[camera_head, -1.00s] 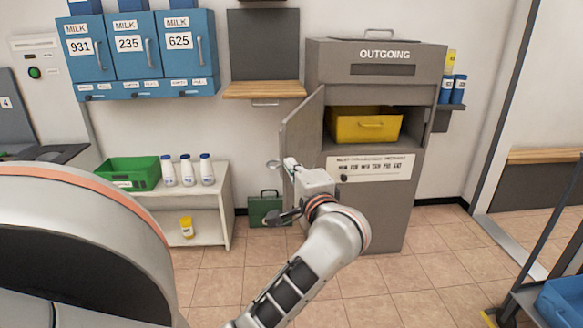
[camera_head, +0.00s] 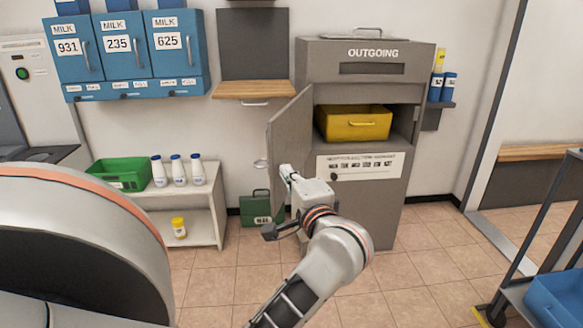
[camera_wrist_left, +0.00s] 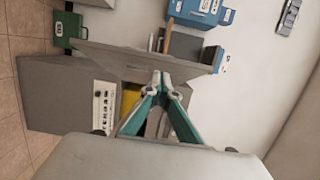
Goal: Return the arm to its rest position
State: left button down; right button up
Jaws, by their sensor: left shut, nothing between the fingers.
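My left gripper (camera_head: 284,172) is in front of the open grey door (camera_head: 290,125) of the OUTGOING box (camera_head: 372,62). Its narrow end points toward the door, just right of the door's small handle (camera_head: 260,163). In the left wrist view the green-sided fingers (camera_wrist_left: 160,78) come together at their tips with nothing between them. The door panel (camera_wrist_left: 130,58) lies beyond them there; I cannot tell how far it is from the tips. A yellow bin (camera_head: 358,123) sits in the box's open compartment. My right gripper is in no view.
A low white shelf (camera_head: 205,205) with a green crate (camera_head: 120,172) and several white bottles stands left. A green case (camera_head: 262,207) is on the floor behind my arm. Blue milk lockers (camera_head: 130,50) hang above. A cart with a blue bin (camera_head: 558,298) is at right.

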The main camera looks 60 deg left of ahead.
pick_arm(q)
jog(key=s+d, duration=0.3)
jog(key=s, duration=0.3)
jog(key=shift+s+p, duration=0.2)
jog(key=shift+p, duration=0.1)
jog(key=shift+d, duration=0.1)
